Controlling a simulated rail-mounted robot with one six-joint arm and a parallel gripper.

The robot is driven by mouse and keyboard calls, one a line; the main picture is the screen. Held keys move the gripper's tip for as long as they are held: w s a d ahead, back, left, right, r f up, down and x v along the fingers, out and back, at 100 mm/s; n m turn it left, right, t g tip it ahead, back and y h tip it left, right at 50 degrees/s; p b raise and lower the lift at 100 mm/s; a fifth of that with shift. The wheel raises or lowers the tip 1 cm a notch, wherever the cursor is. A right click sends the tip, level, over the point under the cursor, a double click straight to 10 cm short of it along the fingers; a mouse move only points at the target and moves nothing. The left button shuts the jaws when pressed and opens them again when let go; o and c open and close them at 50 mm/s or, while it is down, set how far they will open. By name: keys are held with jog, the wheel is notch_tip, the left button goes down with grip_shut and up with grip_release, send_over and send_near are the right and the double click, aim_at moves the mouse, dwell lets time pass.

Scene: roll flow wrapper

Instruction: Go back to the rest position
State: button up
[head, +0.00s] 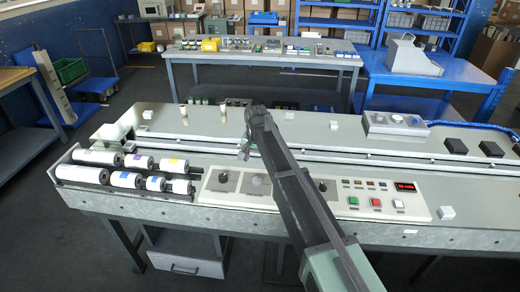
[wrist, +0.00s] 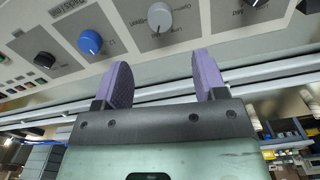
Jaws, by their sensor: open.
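My gripper (head: 245,150) is over the middle of the wrapper machine in the head view, above the long rail and just behind the control panel (head: 408,206). In the wrist view my gripper (wrist: 161,76) shows two purple finger pads set wide apart with nothing between them. Beyond them are a pale grey knob (wrist: 160,17), a blue knob (wrist: 90,42) and a black knob (wrist: 44,60) on the panel. The fingers appear apart from the knobs. My arm hides part of the panel in the head view.
Several white rolls (head: 98,157) lie at the machine's left end. A red display (head: 405,187) and coloured buttons are on the right of the panel. A grey box with dials (head: 394,123) stands at the back right. A workbench (head: 262,60) is behind.

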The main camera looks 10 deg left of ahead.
jog(key=s+d+n, duration=0.1)
jog(key=s+d, duration=2.6)
jog(key=d, duration=0.4)
jog(key=shift+s+d, duration=0.15)
jog(key=shift+s, duration=0.15)
jog(key=shift+c, duration=0.3)
